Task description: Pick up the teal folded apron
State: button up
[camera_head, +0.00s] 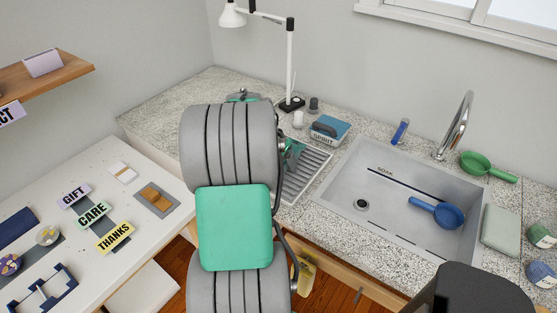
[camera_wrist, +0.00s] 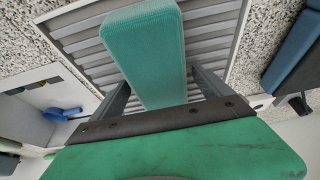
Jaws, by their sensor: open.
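The teal folded apron (camera_wrist: 144,48) is a ribbed, thick strip lying on the grey slatted drying rack (camera_wrist: 83,52) in the wrist view. My gripper (camera_wrist: 163,82) is open, with one finger on each side of the apron's near part. I cannot tell whether the fingers touch it. The green palm hides the apron's nearest end. In the head view my arm covers most of this spot, and only a small patch of teal shows beside it at the rack (camera_head: 305,175).
A blue box (camera_head: 330,129) stands right beside the rack. The sink (camera_head: 390,185) holds a blue scoop (camera_head: 437,212). A lamp (camera_head: 290,60) and small bottles stand behind the rack. A white table (camera_head: 100,165) with word signs is at left.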

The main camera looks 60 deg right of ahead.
jog(key=c, duration=1.5)
jog(key=shift+c, duration=0.5)
jog(key=shift+r, duration=0.15)
